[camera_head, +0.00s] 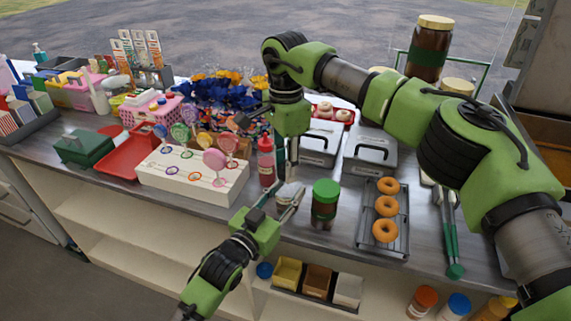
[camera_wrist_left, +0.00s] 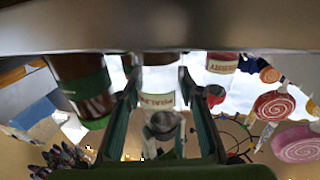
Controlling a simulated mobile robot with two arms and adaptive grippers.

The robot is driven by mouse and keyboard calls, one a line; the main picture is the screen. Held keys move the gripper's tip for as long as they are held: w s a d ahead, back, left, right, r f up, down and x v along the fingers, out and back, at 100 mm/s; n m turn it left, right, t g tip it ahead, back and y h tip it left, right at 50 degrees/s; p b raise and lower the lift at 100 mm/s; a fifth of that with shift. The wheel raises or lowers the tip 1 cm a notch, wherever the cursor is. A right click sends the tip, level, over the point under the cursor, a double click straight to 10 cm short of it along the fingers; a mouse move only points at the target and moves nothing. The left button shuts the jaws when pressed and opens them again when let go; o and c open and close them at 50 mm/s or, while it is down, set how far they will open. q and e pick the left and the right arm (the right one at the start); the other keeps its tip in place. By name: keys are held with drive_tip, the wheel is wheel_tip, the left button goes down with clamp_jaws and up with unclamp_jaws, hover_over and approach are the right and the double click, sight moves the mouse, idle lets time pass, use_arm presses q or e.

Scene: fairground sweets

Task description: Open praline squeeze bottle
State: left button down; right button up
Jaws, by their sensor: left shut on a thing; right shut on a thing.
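The praline squeeze bottle, a pale bottle (camera_head: 290,194) with a label, stands at the counter's front edge, mostly hidden by my grippers. In the left wrist view the bottle (camera_wrist_left: 158,102) is upside down in the picture, between the fingers. My left gripper (camera_head: 289,198) is shut on its body from the front. My right gripper (camera_head: 292,174) points straight down over the bottle and is shut at its top; whether the cap is still seated is hidden.
A red squeeze bottle (camera_head: 266,162) stands just left, and a green-lidded jar (camera_head: 325,204) just right. A lollipop stand (camera_head: 196,180) is further left. A rack of doughnuts (camera_head: 404,232) and metal boxes (camera_head: 371,156) are to the right. The counter edge is close in front.

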sight(285, 160)
drive_tip(key=shift+r, duration=0.25)
drive_tip(key=shift+r, duration=0.9)
drive_tip(key=shift+r, duration=2)
use_arm(q)
drive_tip(key=c, duration=1.3)
unclamp_jaws()
